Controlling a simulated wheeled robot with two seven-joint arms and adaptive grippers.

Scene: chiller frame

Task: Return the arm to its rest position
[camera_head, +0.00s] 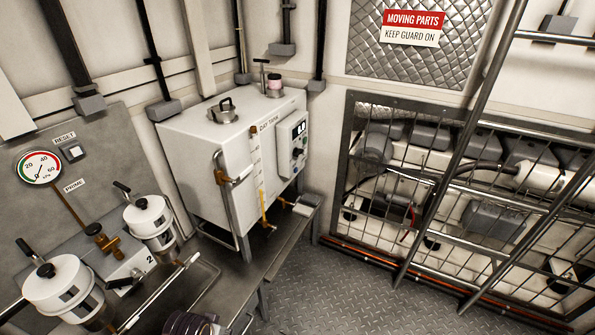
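Neither of my grippers shows in the head view, and I cannot see what either one holds. A dark rounded ribbed thing (190,324) is cut off by the bottom edge; I cannot tell what it is. The white day tank (205,150) stands on a metal bench, with a capped lid on top and a sight tube on its front. Two white canisters with black knobs stand at the lower left, one at the corner (58,283) and one farther right (147,217). A brass valve (98,234) sits between them.
A pressure gauge (39,167) and a RESET button (73,152) are on the grey panel at left. A ladder (470,135) crosses in front of a wire guard (400,190) at right. A MOVING PARTS sign (414,20) hangs above. The plate floor (340,290) is clear.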

